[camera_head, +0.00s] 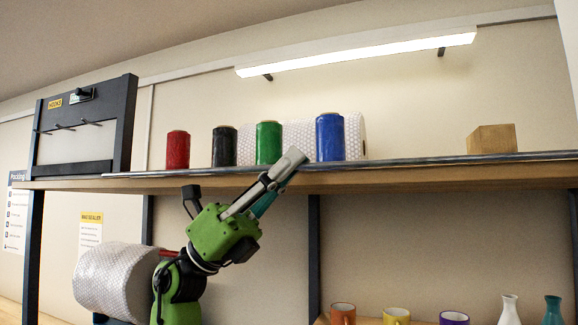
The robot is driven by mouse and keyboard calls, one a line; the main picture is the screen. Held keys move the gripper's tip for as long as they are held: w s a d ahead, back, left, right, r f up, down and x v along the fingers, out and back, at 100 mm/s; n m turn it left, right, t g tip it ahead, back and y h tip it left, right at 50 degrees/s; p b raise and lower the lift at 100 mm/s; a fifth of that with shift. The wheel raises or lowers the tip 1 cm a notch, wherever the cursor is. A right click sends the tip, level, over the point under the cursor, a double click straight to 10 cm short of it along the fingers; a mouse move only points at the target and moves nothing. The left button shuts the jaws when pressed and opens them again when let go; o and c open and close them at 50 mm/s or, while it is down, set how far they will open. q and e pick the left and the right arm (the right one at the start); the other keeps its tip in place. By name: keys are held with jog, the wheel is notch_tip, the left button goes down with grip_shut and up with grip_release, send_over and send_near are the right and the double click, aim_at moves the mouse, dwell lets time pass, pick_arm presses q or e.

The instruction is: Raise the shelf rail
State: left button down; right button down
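The shelf rail (420,161) is a thin grey metal bar along the front edge of the upper wooden shelf (400,180). It lies low, about level with the shelf top, and runs out of view at the right. My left gripper (284,172) reaches up from below at the shelf front, left of the middle. Its grey finger crosses in front of the rail, and a teal part shows beside it. I cannot tell whether the fingers hold the rail or touch it. My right gripper is not in view.
Red (178,150), black (225,147), green (269,143) and blue (330,137) rolls stand behind the rail, before a bubble-wrap roll (356,135). A wooden block (492,139) sits at right. Mugs (397,316) and vases (509,310) stand below. A large bubble-wrap roll (108,280) is lower left.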

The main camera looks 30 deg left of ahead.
pick_arm(q)
jog(key=shift+r+n, duration=0.1)
jog(key=shift+n, duration=0.2)
jog(key=n+t+p, duration=0.1)
jog(key=r+n+t+y+p, duration=0.1)
jog(key=n, duration=0.1)
jog(key=shift+t+y, duration=0.3)
jog(key=shift+t, duration=0.1)
jog(key=shift+w+a+r+n+t+y+p, duration=0.1)
jog(key=shift+w+r+n+t+y+p, duration=0.25)
jog(key=shift+r+n+t+y+p, duration=1.2)
jog(key=shift+w+a+f+n+t+y+p, duration=0.1)
jog(key=shift+w+f+n+t+y+p, duration=0.5)
jog(key=shift+n+y, duration=2.3)
jog(key=shift+w+a+r+n+t+y+p, duration=0.1)
jog(key=shift+r+n+t+y+p, duration=1)
jog(key=shift+n, duration=2.15)
jog(key=shift+f+g, duration=0.1)
jog(key=shift+g, duration=0.15)
